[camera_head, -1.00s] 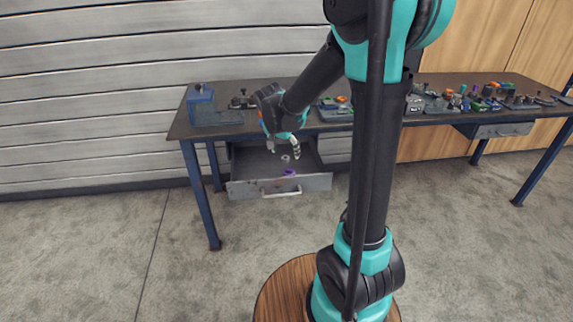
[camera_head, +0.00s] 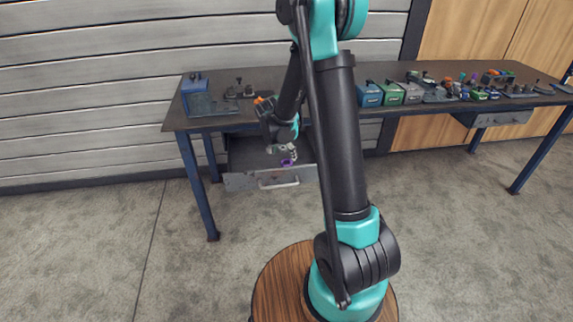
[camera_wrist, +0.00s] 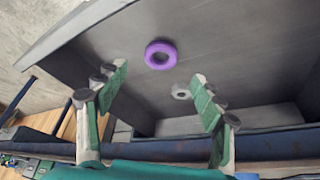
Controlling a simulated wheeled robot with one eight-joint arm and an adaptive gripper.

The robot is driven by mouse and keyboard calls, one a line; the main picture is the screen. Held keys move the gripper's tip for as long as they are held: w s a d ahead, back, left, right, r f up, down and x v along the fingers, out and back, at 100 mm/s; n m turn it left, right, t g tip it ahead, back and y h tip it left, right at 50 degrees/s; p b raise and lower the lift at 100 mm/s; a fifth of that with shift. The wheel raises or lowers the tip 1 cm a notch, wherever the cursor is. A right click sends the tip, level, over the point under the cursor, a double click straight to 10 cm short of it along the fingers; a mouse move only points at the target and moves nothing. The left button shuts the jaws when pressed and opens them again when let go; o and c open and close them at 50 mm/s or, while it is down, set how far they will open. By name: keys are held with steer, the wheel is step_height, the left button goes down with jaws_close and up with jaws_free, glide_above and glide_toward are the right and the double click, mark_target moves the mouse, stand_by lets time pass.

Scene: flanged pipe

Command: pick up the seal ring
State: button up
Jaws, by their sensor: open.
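A thick purple ring, which looks like the seal ring (camera_head: 288,162), lies in the open drawer (camera_head: 240,181) near its front panel. In the wrist view the purple ring (camera_wrist: 161,54) lies flat on the grey drawer floor, beyond the fingertips and between their lines. A smaller grey ring (camera_wrist: 181,91) lies close by, near the right finger. My gripper (camera_head: 282,149) is above the drawer, pointing down. In the wrist view my gripper (camera_wrist: 160,76) has its fingers spread wide with nothing between them. It appears apart from both rings.
The drawer hangs under a dark workbench (camera_head: 235,118) with blue legs. A blue fixture (camera_head: 196,97) stands at its left end; small boxes (camera_head: 390,94) and many parts fill the right side. The drawer walls surround the rings. The floor in front is clear.

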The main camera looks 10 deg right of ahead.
mark_target(287, 162)
steer(key=shift+x, duration=2.9)
steer(key=c, duration=1)
steer(key=shift+c, duration=0.2)
step_height(287, 162, up, 23)
steer(key=shift+f, duration=0.15)
